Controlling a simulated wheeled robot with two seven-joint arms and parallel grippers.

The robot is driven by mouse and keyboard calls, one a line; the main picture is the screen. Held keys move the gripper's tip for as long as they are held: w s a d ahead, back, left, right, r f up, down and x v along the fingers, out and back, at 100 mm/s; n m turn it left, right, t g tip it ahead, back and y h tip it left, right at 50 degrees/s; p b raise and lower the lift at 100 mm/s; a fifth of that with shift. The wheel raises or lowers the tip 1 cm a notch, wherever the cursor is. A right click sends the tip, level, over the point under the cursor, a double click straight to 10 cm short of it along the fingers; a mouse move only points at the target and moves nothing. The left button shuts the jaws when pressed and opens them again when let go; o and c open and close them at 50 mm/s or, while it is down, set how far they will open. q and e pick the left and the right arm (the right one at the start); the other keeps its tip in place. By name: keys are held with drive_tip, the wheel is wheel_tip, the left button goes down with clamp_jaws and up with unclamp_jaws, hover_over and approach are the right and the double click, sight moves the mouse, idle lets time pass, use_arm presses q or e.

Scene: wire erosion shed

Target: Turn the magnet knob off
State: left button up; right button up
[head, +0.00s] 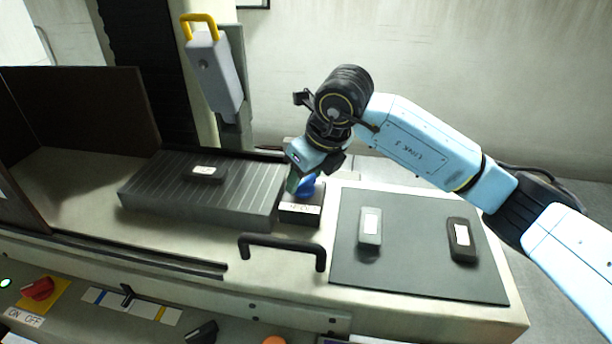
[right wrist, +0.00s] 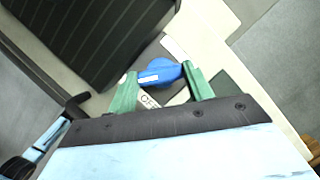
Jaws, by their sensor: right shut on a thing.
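The blue magnet knob (head: 308,187) sits on a small dark box with a white label (head: 299,208), at the right end of the grey ribbed magnet plate (head: 215,195). My right gripper (head: 299,183) reaches down over the knob from above and is shut on it. In the right wrist view the blue knob (right wrist: 158,72) shows between the two green fingers of the right gripper (right wrist: 162,84). The label beside it is partly hidden by the gripper, so its full wording cannot be read. My left gripper is in neither view.
A small dark block (head: 204,174) with a white label lies on the plate. A black bar handle (head: 283,246) stands in front. A dark mat (head: 415,275) carries a grey block (head: 370,227) and a black block (head: 462,240). A red switch (head: 37,289) is at lower left.

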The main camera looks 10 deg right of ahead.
drive_tip(key=n+y, duration=0.1)
drive_tip(key=n, duration=0.2)
drive_tip(key=shift+w+d+n+g+b, duration=0.1)
drive_tip(key=shift+w+n+g+b, duration=0.05)
drive_tip(key=shift+n+g+b, duration=0.2)
drive_tip(key=n+g, duration=0.1)
drive_tip(key=n, duration=0.1)
drive_tip(key=shift+n+y, duration=0.35)
drive_tip(key=shift+y, duration=0.05)
drive_tip(key=n+g, duration=0.1)
drive_tip(key=n, duration=0.3)
drive_tip(key=shift+w+r+n+g, duration=0.1)
drive_tip(key=shift+w+n+g, duration=0.05)
drive_tip(key=shift+n+g, duration=0.2)
drive_tip(key=n+g, duration=0.1)
drive_tip(key=n, duration=0.2)
drive_tip(key=shift+w, duration=0.1)
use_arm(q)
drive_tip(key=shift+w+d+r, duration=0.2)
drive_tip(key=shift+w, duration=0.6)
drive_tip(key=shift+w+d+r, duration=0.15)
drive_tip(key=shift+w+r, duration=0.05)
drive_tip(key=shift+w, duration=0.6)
use_arm(e)
drive_tip(key=shift+n+g, duration=0.4)
drive_tip(key=shift+n, duration=0.35)
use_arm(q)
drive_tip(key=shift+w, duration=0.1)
use_arm(e)
drive_tip(key=o, duration=1)
